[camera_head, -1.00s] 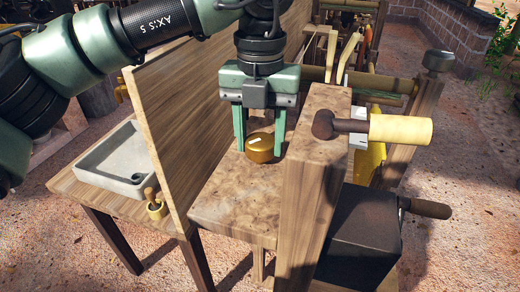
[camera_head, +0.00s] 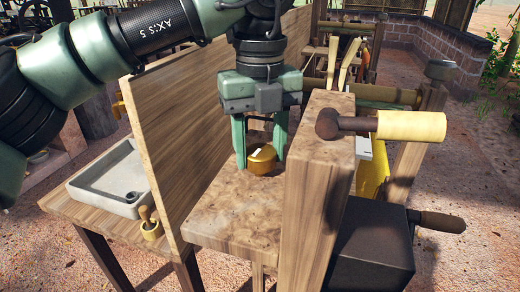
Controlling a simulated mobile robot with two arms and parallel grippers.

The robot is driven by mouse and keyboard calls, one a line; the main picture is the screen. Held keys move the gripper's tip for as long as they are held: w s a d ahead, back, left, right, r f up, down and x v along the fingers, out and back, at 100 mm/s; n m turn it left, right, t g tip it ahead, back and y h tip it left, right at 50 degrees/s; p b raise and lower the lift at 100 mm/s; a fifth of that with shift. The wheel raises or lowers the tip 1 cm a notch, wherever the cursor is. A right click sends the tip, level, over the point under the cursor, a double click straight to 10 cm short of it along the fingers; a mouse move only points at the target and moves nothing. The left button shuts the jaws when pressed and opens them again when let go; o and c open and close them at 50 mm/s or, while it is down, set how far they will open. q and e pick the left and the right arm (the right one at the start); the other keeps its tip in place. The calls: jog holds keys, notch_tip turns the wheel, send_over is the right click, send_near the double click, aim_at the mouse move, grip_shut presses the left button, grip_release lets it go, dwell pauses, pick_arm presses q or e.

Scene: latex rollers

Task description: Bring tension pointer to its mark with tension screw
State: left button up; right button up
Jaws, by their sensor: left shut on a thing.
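A round brass knob (camera_head: 261,167) with a short pale bar on top sits on the mottled wooden block (camera_head: 232,222). I cannot tell if that bar is the tension pointer, and I see no separate mark for it. My left gripper (camera_head: 261,158) reaches down from above, its green fingers on either side of the knob and shut on it. A dark round knob (camera_head: 441,68) caps a wooden post at the right. I cannot tell which knob is the tension screw. My right gripper is not in view.
A wooden post (camera_head: 312,200) with a pale crank handle (camera_head: 410,126) stands close to the right of my left gripper. A tall plank (camera_head: 165,130) rises to its left. A dark box (camera_head: 370,250) with a handle is lower right, a grey basin (camera_head: 112,182) at left.

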aim_at(259, 150)
pick_arm(q)
jog(key=shift+r, duration=0.1)
jog(key=o, duration=1.4)
jog(key=shift+w, duration=0.1)
jog(key=shift+c, duration=0.2)
notch_tip(259, 150, up, 8)
jog(key=shift+f, duration=0.15)
